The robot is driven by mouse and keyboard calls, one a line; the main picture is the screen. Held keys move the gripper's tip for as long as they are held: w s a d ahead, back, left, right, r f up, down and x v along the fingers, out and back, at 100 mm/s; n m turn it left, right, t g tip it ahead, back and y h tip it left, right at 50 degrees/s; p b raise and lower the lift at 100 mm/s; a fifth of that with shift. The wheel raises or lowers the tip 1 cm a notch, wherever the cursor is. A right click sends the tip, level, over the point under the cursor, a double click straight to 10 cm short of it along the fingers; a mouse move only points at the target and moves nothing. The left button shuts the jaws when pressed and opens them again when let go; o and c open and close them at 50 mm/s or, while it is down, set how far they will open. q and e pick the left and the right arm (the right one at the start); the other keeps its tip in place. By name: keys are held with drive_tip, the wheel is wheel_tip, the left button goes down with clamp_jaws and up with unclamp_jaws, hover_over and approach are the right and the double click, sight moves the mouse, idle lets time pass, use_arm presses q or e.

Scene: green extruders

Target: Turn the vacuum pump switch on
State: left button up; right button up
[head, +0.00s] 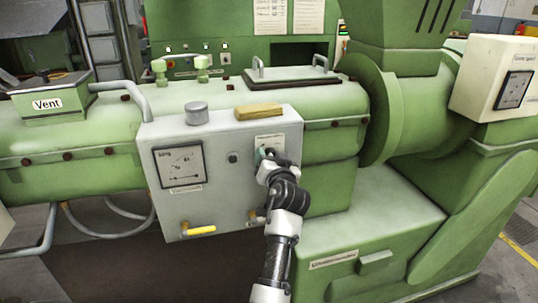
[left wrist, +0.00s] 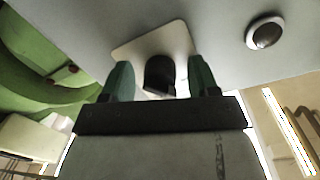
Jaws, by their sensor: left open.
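The grey control box (head: 221,160) is fixed to the front of the green extruder. A pale plate (head: 270,140) is at its upper right, partly hidden by my left gripper (head: 266,154). In the left wrist view a dark switch knob (left wrist: 160,74) stands out from this plate (left wrist: 137,48). My left gripper, with two green fingers (left wrist: 160,78), is open. One finger is on each side of the knob, with a gap visible on both sides. I cannot tell how deep the knob sits between them. My right gripper is not in view.
The box also carries a gauge (head: 179,163), a yellow-handled valve (head: 200,230) and a small round button (head: 233,157). A grey cylinder (head: 197,113) and a yellow block (head: 258,110) sit on top. A round knob (left wrist: 264,33) is beside the plate. The green machine base (head: 375,230) juts out at right.

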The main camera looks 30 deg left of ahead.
use_arm(q)
drive_tip(key=shift+s+d+r, duration=0.2)
drive_tip(key=shift+s+d, duration=0.05)
drive_tip(key=shift+d, duration=0.2)
drive_tip(key=shift+c, duration=1.6)
drive_tip(key=shift+a, duration=0.1)
drive_tip(key=c, duration=0.6)
drive_tip(key=shift+m, duration=0.3)
drive_tip(key=shift+r+m+p, duration=0.15)
drive_tip(key=shift+m+p, duration=0.35)
drive_tip(key=shift+p, duration=0.05)
drive_tip(key=m+p, duration=0.3)
drive_tip(key=m, duration=0.3)
drive_tip(key=shift+r+g+p, duration=0.15)
drive_tip(key=shift+g+p, duration=0.15)
drive_tip(key=shift+p, duration=0.05)
drive_tip(key=m+p, duration=0.3)
drive_tip(key=m, duration=0.2)
drive_tip(key=shift+m+p, duration=0.3)
drive_tip(key=shift+p, duration=0.05)
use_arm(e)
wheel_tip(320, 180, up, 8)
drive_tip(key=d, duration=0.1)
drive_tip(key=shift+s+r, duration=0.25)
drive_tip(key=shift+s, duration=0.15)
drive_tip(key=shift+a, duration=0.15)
